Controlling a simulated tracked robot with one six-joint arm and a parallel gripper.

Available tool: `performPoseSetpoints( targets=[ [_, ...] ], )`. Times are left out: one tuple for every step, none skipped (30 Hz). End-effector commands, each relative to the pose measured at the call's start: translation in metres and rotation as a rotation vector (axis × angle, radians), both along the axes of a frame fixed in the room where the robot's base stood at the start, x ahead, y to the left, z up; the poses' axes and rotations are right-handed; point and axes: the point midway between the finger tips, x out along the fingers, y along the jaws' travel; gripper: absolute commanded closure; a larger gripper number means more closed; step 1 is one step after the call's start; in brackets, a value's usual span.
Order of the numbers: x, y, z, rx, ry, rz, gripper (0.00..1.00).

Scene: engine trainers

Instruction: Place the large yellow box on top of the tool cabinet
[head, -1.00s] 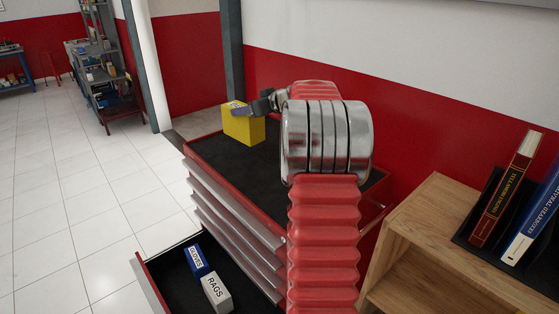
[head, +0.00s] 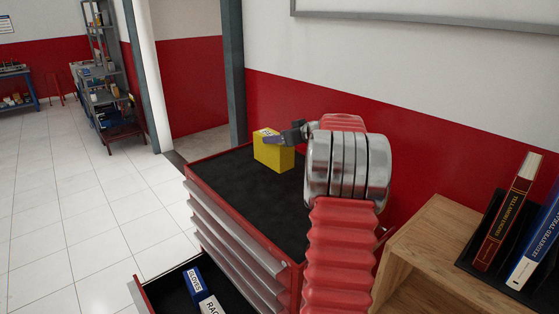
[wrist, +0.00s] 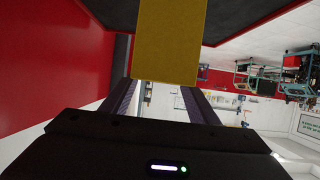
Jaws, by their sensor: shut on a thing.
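The large yellow box (head: 274,156) is upright at the far end of the dark top of the red tool cabinet (head: 235,192). My gripper (head: 272,138) is shut on the upper part of the box, and my arm reaches over the cabinet from the right. In the wrist view the yellow box (wrist: 168,42) sits between the two dark fingers (wrist: 160,100). I cannot tell whether the box's underside touches the cabinet top or hangs just above it.
A wooden shelf (head: 440,235) with books stands at the right. The red wall runs behind the cabinet. Much of the cabinet top is bare.

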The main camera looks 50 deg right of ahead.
Motion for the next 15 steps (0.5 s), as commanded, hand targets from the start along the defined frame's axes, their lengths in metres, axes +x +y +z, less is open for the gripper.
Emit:
performPoseSetpoints(
  targets=[
    [0.000,0.000,-0.007,0.002,0.000,-0.001,0.92],
    [0.000,0.000,-0.010,0.002,0.000,-0.001,0.92],
    [0.000,0.000,-0.013,0.000,0.000,0.000,0.92],
    [0.000,0.000,-0.014,0.000,-0.001,-0.001,0.92],
    [0.000,0.000,-0.015,0.000,-0.001,-0.001,0.92],
    [0.000,0.000,-0.015,-0.001,-0.002,-0.001,0.92],
    [0.000,0.000,-0.015,-0.001,-0.002,-0.001,0.92],
    [0.000,0.000,-0.015,-0.002,-0.002,-0.001,0.92],
    [0.000,0.000,-0.015,-0.002,-0.002,-0.001,0.92],
    [0.000,0.000,-0.015,-0.002,-0.002,-0.001,0.92],
    [0.000,0.000,-0.015,-0.002,-0.002,-0.001,0.92],
    [0.000,0.000,-0.015,-0.002,-0.002,-0.001,0.92],
    [0.000,0.000,-0.015,-0.002,-0.002,-0.001,0.92],
    [0.000,0.000,-0.016,-0.001,-0.002,-0.001,0.92],
    [0.000,0.000,-0.018,0.000,-0.001,-0.001,0.92]
  ],
)
